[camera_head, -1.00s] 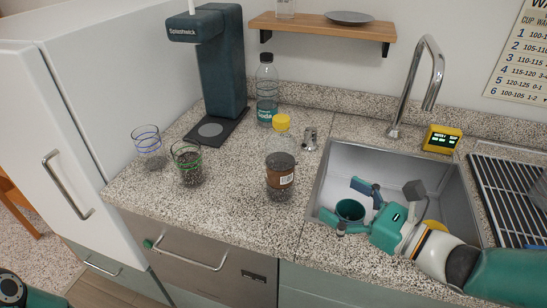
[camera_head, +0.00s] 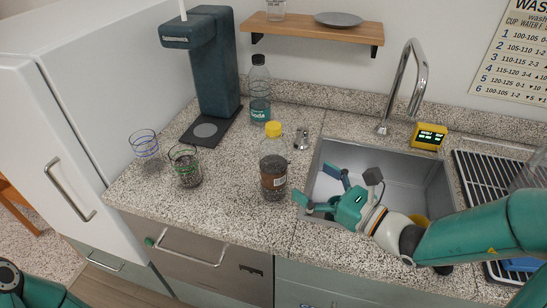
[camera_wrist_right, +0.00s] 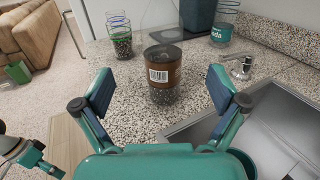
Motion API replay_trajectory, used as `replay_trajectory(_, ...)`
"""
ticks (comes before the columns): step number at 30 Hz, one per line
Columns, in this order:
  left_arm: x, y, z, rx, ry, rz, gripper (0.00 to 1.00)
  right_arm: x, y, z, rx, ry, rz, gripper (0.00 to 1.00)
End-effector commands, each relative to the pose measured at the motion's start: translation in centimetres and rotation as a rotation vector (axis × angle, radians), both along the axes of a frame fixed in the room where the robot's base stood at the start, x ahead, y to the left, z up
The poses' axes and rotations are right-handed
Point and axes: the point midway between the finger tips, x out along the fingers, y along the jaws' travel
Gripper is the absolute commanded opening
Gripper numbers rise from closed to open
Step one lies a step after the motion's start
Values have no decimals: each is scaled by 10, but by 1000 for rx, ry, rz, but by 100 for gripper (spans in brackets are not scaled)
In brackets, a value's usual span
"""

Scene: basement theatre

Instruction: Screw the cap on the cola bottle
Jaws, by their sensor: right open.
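The cola bottle (camera_head: 273,172) stands upright on the speckled counter, left of the sink, with dark cola and a brown label. A yellow cap (camera_head: 273,129) sits at its top; I cannot tell how tightly it is seated. My right gripper (camera_head: 315,184) is open, just right of the bottle and apart from it. In the right wrist view the bottle's lower part (camera_wrist_right: 163,75) shows between the spread fingers, farther off; its cap is outside that view. A teal gripper-like part, probably my left gripper (camera_wrist_right: 35,158), shows low at the left there; its jaws are unclear.
Two striped glasses (camera_head: 145,145) (camera_head: 186,168) stand left of the bottle. Behind are a soda bottle (camera_head: 260,100), a dark drink machine (camera_head: 215,75) and a small metal item (camera_head: 302,140). The sink (camera_head: 405,175) lies right, with a tall faucet (camera_head: 402,85) behind it.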

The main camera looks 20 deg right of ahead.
Motion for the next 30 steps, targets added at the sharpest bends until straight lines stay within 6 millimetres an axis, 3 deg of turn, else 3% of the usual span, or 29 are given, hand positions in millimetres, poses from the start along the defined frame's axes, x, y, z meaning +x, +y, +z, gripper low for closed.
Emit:
replay_trajectory(1, 0, 0, 16, 0, 0, 0, 100, 4, 4, 7, 3, 6, 2, 97)
replay_trajectory(3, 0, 0, 24, 0, 0, 0, 100, 11, 8, 4, 0, 6, 2, 97)
replay_trajectory(12, 0, 0, 25, 0, 1, 0, 100, 54, 31, 0, -2, 0, 1, 97)
replay_trajectory(25, 0, 0, 26, 0, 0, 0, 100, 59, 33, -1, -3, 1, -2, 97)
replay_trajectory(30, 0, 0, 36, 0, 0, 0, 100, 75, 40, 0, -2, 1, 1, 97)
